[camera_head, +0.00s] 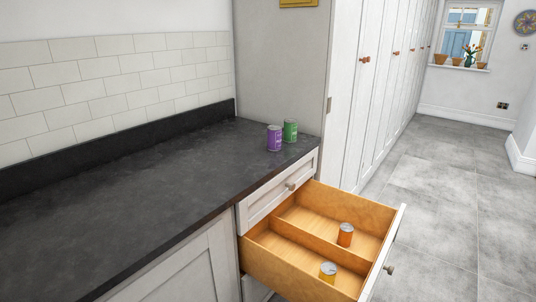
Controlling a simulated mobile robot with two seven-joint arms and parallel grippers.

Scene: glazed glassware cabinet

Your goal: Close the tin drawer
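The open drawer (258,262) is pulled well out of the cabinet under the dark counter. It has a wooden inside with a divider (308,244) and a white front with a round knob (389,269) at the right. An orange tin (345,235) stands in the compartment behind the divider. A purple tin (274,138) and a green tin (290,130) stand side by side on the counter's far end. Neither of my grippers is in view.
A shut drawer (280,191) with a knob is just above the open one. The dark counter (130,200) is otherwise bare. Tall white cupboards (362,95) stand beyond it. The grey tiled floor (440,215) to the right is clear.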

